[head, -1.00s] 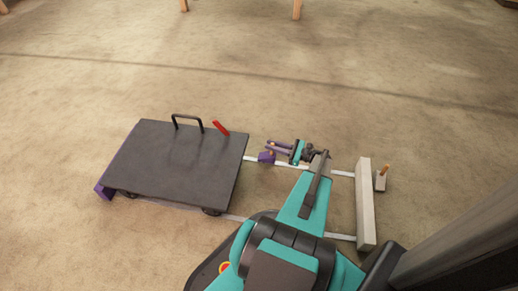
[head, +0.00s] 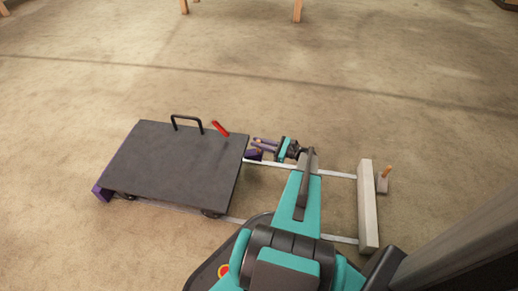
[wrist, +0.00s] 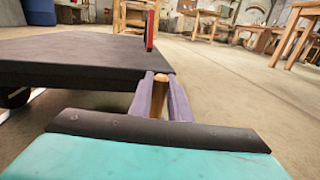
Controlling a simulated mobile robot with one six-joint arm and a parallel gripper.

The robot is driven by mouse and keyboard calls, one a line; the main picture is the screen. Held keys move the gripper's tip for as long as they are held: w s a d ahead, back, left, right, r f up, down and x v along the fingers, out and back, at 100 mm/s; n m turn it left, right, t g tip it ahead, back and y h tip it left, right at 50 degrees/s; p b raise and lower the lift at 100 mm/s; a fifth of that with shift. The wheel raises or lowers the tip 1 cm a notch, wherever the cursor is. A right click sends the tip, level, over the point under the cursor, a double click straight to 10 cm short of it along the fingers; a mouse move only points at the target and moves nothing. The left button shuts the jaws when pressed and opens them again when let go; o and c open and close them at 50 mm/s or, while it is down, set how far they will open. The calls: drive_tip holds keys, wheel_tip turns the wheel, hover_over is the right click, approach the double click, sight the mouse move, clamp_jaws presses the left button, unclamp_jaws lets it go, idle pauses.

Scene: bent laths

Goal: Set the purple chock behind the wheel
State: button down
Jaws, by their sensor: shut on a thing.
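The purple chock (head: 254,155) is at the right end of the dark flat cart (head: 180,165), close to its far right corner in the head view. My gripper (head: 259,143) is shut on the chock's wooden peg (wrist: 161,88), which stands between the two purple fingers in the wrist view. The chock's body is hidden in the wrist view. A dark wheel (wrist: 15,97) shows under the cart's near side there; one also shows in the head view (head: 212,213). The far right wheel is hidden under the deck, so I cannot tell whether the chock touches it.
Two pale rails (head: 330,172) run from the cart to a pale beam (head: 368,205). A grey block with an orange peg (head: 382,182) stands beyond the beam. A red lever (head: 220,128) and black handle (head: 187,119) rise from the deck.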

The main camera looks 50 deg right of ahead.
sight(260, 151)
drive_tip(key=shift+f+b, duration=0.85)
drive_tip(key=shift+f, duration=0.85)
drive_tip(key=shift+f, duration=0.15)
drive_tip(key=c, duration=1.7)
unclamp_jaws()
drive_tip(key=shift+o, duration=0.2)
drive_tip(key=shift+s+d+r, duration=0.15)
drive_tip(key=shift+s+r, duration=0.05)
drive_tip(key=shift+s, duration=0.15)
drive_tip(key=p+v, duration=0.5)
drive_tip(key=v, duration=0.6)
drive_tip(key=shift+s, duration=0.2)
